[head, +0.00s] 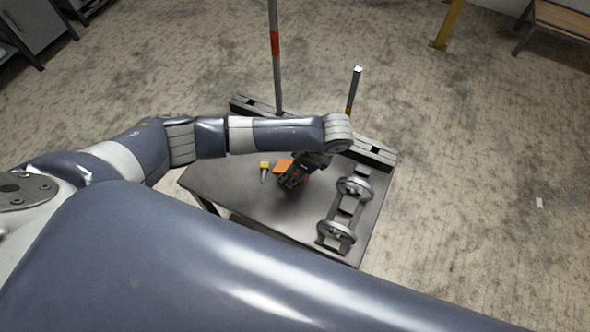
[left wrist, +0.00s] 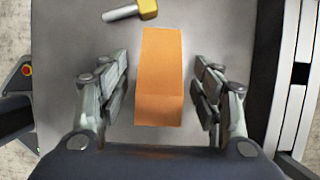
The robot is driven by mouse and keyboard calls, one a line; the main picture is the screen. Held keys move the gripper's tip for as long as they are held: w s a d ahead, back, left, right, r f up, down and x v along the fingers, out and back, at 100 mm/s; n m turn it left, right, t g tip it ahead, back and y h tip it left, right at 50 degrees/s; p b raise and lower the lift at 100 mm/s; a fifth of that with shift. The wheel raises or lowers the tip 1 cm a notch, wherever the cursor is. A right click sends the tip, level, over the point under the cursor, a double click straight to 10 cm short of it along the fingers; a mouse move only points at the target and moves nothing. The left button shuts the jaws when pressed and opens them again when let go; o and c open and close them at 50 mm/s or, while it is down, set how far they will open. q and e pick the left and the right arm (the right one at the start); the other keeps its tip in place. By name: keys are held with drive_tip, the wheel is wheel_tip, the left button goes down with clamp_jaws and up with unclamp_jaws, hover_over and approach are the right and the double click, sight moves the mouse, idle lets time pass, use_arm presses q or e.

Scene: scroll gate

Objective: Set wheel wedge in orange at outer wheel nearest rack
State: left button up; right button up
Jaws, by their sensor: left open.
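An orange wedge (left wrist: 160,75) lies on the grey table, between the open fingers of my left gripper (left wrist: 161,100) in the left wrist view, with a gap on each side. In the head view the wedge (head: 283,166) is partly hidden by my left gripper (head: 287,184). Two grey wheels stand on the table at the right: a far wheel (head: 355,188) and a near wheel (head: 337,236), joined by a dark frame. A dark slotted rack (head: 370,149) runs along the table's back edge, and the far wheel is the closer one to it. My right gripper is not in view.
A yellow-headed tool (head: 264,167) with a pale shaft lies beside the wedge, and also shows in the left wrist view (left wrist: 140,9). A tall pole (head: 275,60) and a shorter post (head: 354,90) rise at the rack. The table's (head: 225,190) left part is clear.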

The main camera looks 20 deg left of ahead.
use_arm(q)
drive_tip(key=c, duration=1.3)
drive_tip(key=shift+r, duration=0.1)
drive_tip(key=shift+c, duration=0.2)
